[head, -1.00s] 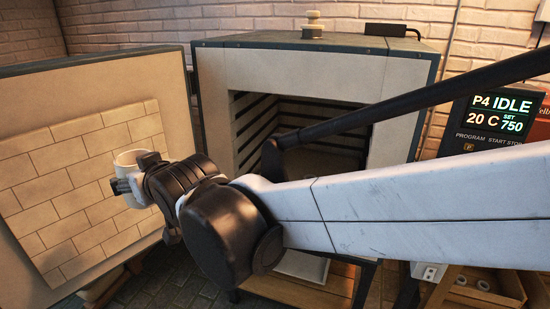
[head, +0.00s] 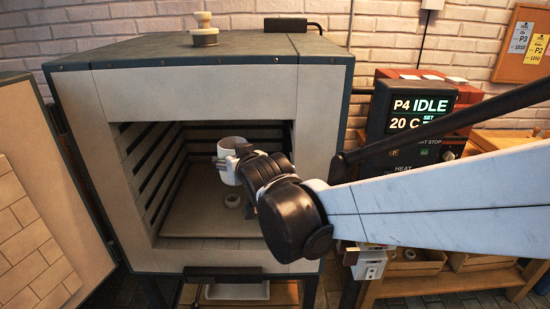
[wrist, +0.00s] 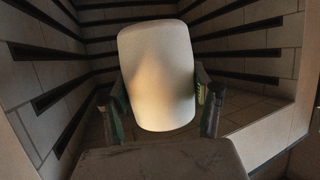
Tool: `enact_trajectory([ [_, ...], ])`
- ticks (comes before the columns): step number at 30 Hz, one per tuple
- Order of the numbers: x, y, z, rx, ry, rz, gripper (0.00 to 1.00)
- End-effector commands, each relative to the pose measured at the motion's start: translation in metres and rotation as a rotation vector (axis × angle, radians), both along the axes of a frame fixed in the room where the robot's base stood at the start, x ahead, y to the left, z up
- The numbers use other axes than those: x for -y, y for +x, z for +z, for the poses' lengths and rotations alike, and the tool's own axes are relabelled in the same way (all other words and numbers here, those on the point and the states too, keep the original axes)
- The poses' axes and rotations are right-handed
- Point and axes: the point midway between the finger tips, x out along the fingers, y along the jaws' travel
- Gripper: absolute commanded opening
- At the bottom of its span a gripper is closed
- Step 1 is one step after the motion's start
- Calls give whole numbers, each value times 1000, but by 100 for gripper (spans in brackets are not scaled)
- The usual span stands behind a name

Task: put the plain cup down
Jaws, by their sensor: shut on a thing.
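The cup's base and the gap to the floor are hard to judge. The kiln (head: 83,110) stands open.
Slotted brick walls (wrist: 45,85) enclose the chamber. The open kiln door (head: 35,215) is at the left. The control panel (head: 412,120) reads idle and 20 C. The floor's left part is clear.

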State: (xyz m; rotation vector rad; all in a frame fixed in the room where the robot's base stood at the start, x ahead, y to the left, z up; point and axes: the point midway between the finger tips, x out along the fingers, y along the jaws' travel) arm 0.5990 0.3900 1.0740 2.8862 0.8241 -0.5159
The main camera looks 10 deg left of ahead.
Motion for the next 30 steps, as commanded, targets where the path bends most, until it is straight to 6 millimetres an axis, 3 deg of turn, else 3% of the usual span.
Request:
enact_trajectory([
  [9,-49,37,-41,2,-1,2,19],
  [15,-74,50,-74,3,0,2,19],
  [26,-89,61,-107,4,2,-1,19],
  [30,-88,81,-120,3,3,-4,19],
])
